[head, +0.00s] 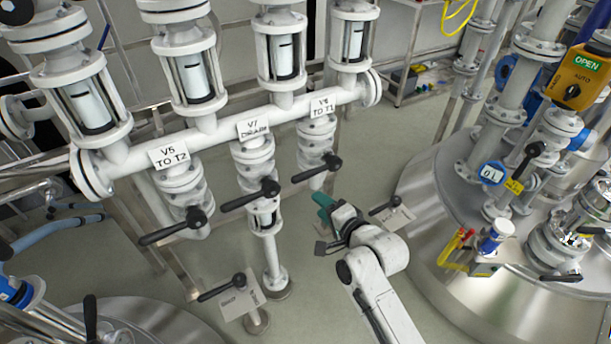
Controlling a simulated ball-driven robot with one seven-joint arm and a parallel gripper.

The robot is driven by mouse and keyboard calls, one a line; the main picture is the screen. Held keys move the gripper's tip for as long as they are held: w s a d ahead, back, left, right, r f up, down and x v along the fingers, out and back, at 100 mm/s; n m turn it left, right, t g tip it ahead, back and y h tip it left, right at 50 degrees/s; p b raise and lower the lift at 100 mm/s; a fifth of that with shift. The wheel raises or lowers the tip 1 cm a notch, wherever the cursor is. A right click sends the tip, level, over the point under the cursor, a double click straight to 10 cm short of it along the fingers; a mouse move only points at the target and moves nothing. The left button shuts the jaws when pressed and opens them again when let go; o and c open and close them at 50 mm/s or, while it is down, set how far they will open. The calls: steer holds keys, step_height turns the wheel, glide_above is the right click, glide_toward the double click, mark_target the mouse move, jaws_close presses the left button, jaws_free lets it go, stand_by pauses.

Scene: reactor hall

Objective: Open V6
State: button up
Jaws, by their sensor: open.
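The V6 valve (316,133) hangs under the white horizontal pipe, below a label (322,106) reading "V6 TO T1". Its black lever handle (314,169) crosses the pipe at a slant, knob end up and to the right. My gripper (322,207), with green fingertips, is just below and slightly right of the lever in the head view. It looks apart from the lever and holds nothing that I can see. Its jaws are small and partly hidden by the wrist, and the depth gap to the lever is hard to judge.
Similar black levers of V7 (250,195) and V5 (173,226) are to the left. Another lever (384,206) with a tag stands right of my gripper. A large steel tank (440,225) is at right. Open floor shows behind my gripper.

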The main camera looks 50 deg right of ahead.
mark_target(307, 178)
steer(key=w+d, duration=0.1)
steer(key=w, duration=0.3)
steer(key=w+d+m, duration=0.1)
steer(key=w+d, duration=0.1)
steer(key=w, duration=0.1)
steer(key=w+d+m+t+h, duration=0.1)
steer(key=w+d, duration=0.1)
steer(key=w, duration=0.2)
steer(key=shift+w+f, duration=0.2)
steer(key=shift+w, duration=0.1)
steer(key=shift+c, duration=0.2)
jaws_close()
